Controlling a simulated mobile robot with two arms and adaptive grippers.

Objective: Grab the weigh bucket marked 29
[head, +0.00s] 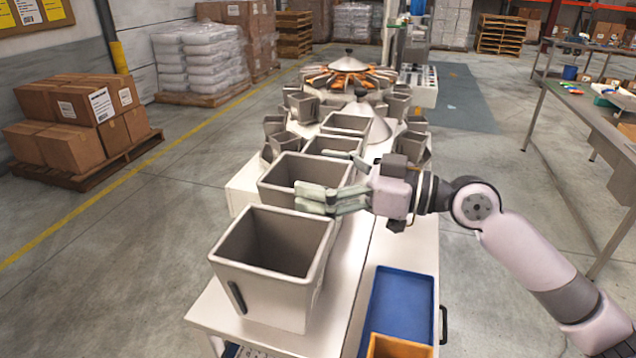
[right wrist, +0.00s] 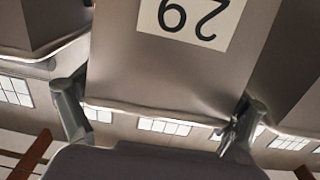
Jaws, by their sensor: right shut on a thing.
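The weigh bucket marked 29 shows in the right wrist view (right wrist: 150,65), its label upside down near the top of the picture. In the head view it appears to be the grey open-topped bucket (head: 275,183) second from the front of the row. My left gripper is not in view.
A larger-looking grey bucket (head: 272,255) stands just in front, and another (head: 345,123) stands behind. A blue tray (head: 402,305) and an orange bin (head: 398,346) lie at the front right. A workbench (head: 590,120) stands at right, with open floor between.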

